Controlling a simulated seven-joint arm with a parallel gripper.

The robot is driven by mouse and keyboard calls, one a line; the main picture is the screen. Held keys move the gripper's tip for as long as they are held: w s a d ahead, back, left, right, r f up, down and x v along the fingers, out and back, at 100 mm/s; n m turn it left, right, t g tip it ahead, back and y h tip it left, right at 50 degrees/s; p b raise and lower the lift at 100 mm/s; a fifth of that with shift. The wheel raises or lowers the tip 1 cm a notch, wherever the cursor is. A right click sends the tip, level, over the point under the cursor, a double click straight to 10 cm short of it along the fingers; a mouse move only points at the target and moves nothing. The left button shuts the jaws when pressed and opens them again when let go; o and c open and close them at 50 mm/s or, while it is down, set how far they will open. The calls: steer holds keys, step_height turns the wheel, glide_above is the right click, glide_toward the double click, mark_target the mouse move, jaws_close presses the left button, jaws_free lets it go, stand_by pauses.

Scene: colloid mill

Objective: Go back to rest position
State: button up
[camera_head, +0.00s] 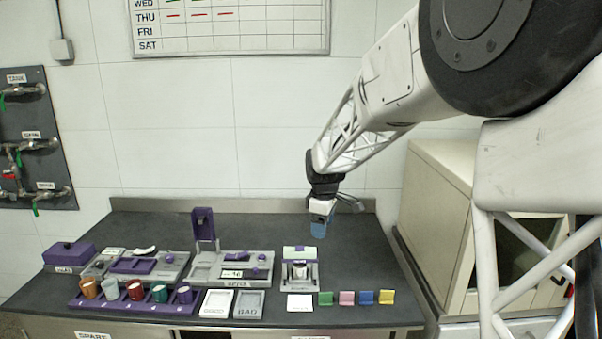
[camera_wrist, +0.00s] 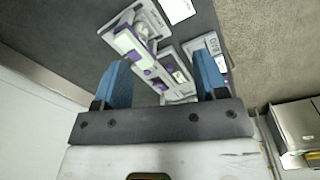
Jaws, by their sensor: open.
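My gripper (camera_head: 318,226) hangs above the back right part of the dark table (camera_head: 365,255) in the head view, clear of everything on it. In the wrist view my gripper (camera_wrist: 160,82) shows two blue fingers spread apart with nothing held between them. Beyond the fingers, the grey and purple devices on the table lie well below and out of reach. The colloid mill (camera_head: 300,268), a grey unit with a pale green top, stands on the table below and left of my gripper.
A purple rack (camera_head: 130,302) holds several coloured mugs at the front left. Grey trays (camera_head: 248,304) and green, pink, blue and yellow blocks (camera_head: 356,298) line the front. A purple upright device (camera_head: 204,228) stands mid-table. A beige cabinet (camera_head: 437,215) stands at the right.

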steer(key=s+d+r+m, duration=0.2)
steer(key=s+d+r, duration=0.1)
steer(key=s, duration=0.3)
steer(key=s+d+r+m, duration=0.2)
steer(key=s+r, duration=0.1)
steer(key=s, duration=0.3)
steer(key=s+d+m, duration=0.2)
steer(key=s+m, duration=0.1)
steer(key=s, duration=0.8)
steer(key=s+d+f+m+t, duration=0.1)
steer(key=s+d+m, duration=0.2)
steer(key=s, duration=0.8)
steer(key=s+d+f+m+t, duration=0.1)
steer(key=s+m, duration=0.3)
steer(key=s, duration=0.7)
steer(key=shift+d, duration=0.7)
